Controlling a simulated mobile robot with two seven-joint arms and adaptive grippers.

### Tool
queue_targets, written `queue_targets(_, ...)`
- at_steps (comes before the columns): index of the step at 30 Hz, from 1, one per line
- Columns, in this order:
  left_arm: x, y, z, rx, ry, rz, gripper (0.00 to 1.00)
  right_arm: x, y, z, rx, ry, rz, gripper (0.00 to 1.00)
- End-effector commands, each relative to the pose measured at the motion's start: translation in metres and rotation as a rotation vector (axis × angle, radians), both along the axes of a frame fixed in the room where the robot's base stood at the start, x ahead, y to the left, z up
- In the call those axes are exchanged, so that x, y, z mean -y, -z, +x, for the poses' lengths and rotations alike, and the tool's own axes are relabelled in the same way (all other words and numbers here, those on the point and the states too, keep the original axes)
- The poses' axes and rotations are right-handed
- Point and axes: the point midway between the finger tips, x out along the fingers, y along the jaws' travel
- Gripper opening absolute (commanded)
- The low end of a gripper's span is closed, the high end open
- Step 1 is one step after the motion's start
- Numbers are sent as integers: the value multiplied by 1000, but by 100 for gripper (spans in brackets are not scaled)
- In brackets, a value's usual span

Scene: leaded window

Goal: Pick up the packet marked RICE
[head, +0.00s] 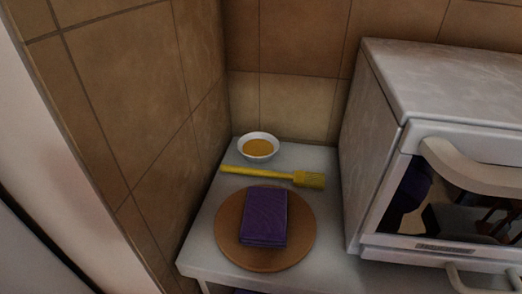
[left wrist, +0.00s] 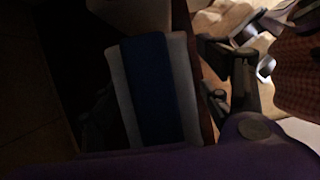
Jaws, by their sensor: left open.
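No label reading RICE can be made out in either view. A dark purple, flat rectangular packet (head: 264,217) lies on a round brown board (head: 300,246) in the head view. No lettering shows on its upper face. Neither gripper shows in the head view. The left wrist view is dark. Black jointed finger-like parts of my left gripper (left wrist: 228,85) show right of its middle, apart, with nothing seen between them. My right gripper is not in view.
Behind the board lie a yellow brush (head: 270,175) and a white bowl (head: 259,147) with orange contents. A white oven (head: 430,150) stands close on the right, a tiled wall (head: 130,100) on the left. The white counter (head: 207,225) has little bare room.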

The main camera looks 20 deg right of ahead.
Motion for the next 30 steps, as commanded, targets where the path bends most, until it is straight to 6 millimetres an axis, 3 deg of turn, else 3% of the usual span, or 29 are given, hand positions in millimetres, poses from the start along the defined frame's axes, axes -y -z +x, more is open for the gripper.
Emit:
queue_targets(9, 2, 6, -2, 0, 1, 0, 69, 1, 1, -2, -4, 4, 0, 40)
queue_targets(24, 2, 6, -2, 0, 1, 0, 3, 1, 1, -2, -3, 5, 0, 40)
queue_targets(30, 3, 5, -1, 1, 1, -2, 3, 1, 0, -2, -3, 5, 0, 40)
